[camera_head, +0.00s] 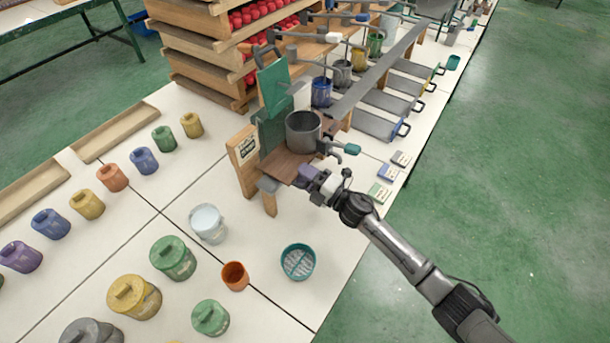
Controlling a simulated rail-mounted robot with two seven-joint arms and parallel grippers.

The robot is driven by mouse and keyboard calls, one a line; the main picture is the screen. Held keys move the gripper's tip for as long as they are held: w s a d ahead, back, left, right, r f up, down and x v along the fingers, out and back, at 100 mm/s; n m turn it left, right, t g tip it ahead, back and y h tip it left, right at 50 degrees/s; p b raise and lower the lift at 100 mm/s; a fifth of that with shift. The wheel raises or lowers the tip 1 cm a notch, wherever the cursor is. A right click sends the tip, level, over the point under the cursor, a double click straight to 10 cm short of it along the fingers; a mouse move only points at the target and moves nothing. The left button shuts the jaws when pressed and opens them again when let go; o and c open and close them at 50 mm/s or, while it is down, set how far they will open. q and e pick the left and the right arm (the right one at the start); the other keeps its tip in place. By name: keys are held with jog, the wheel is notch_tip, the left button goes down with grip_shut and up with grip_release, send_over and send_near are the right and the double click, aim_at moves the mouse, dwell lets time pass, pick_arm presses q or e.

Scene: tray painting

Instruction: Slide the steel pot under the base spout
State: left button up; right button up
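The grey steel pot (303,134) stands upright on a small brown wooden platform (282,168), close in front of a green dispenser stand (272,130). The spout itself is hard to make out, so I cannot tell whether the pot is directly under it. A teal-tipped handle (351,149) sticks out to the right of the pot. My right gripper (308,174) is just in front of the pot, low at the platform's front edge, by a small purple part. Its fingers are too small to read as open or shut. My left gripper is not in view.
A wooden sign (244,148) stands left of the platform. Colored lidded jars, a pale bucket (208,223), an orange cup (235,275) and a teal strainer-like dish (298,262) stand on the white table. More spouts and pots line the back. Wooden shelves (205,50) rise behind.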

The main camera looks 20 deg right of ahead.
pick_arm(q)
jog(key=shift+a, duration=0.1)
pick_arm(e)
jog(key=shift+a, duration=0.1)
jog(key=c, duration=0.6)
jog(key=shift+r, duration=0.1)
grip_shut()
jog(key=shift+r, duration=0.1)
